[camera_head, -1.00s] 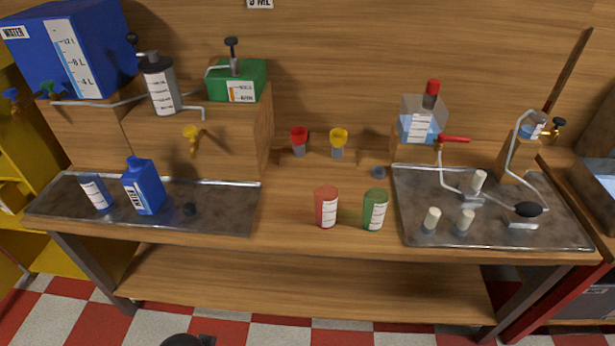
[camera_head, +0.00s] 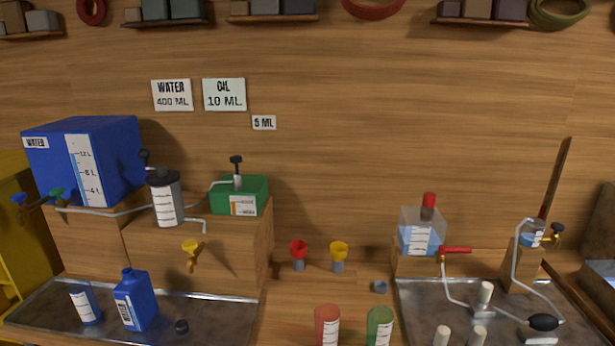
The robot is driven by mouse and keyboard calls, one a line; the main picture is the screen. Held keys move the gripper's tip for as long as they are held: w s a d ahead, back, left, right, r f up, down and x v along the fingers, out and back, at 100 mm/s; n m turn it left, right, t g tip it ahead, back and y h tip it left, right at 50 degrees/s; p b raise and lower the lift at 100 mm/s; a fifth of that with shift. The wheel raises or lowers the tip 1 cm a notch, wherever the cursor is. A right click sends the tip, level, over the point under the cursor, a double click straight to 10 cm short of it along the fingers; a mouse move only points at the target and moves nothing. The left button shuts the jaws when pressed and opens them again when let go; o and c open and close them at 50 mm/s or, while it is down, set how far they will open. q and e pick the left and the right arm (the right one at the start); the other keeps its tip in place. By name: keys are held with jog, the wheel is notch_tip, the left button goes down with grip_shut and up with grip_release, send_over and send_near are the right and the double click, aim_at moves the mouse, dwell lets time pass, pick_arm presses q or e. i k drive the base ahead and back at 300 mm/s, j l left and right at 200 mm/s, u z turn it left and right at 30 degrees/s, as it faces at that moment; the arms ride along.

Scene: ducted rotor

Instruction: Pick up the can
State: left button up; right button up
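A blue can-shaped container (camera_head: 136,300) with a short neck, a cap and a white label stands upright on the left metal tray (camera_head: 222,310). A smaller blue cup (camera_head: 85,305) with a white label stands to its left, and a small black cap (camera_head: 181,326) lies to its right. A red cylindrical container (camera_head: 327,325) and a green one (camera_head: 379,327) stand on the bench in the middle, cut by the bottom edge. Which of these is the can is not clear from the picture. Neither of my grippers is in view.
A blue water tank (camera_head: 105,165) and a green oil box (camera_head: 252,190) sit on wooden blocks behind the left tray. Red (camera_head: 299,250) and yellow (camera_head: 339,250) funnels stand mid-bench. The right metal tray (camera_head: 420,300) holds white-topped pegs and tubing.

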aim_at(135, 296)
jog(key=i+j+u, duration=0.1)
jog(key=u, duration=1.25)
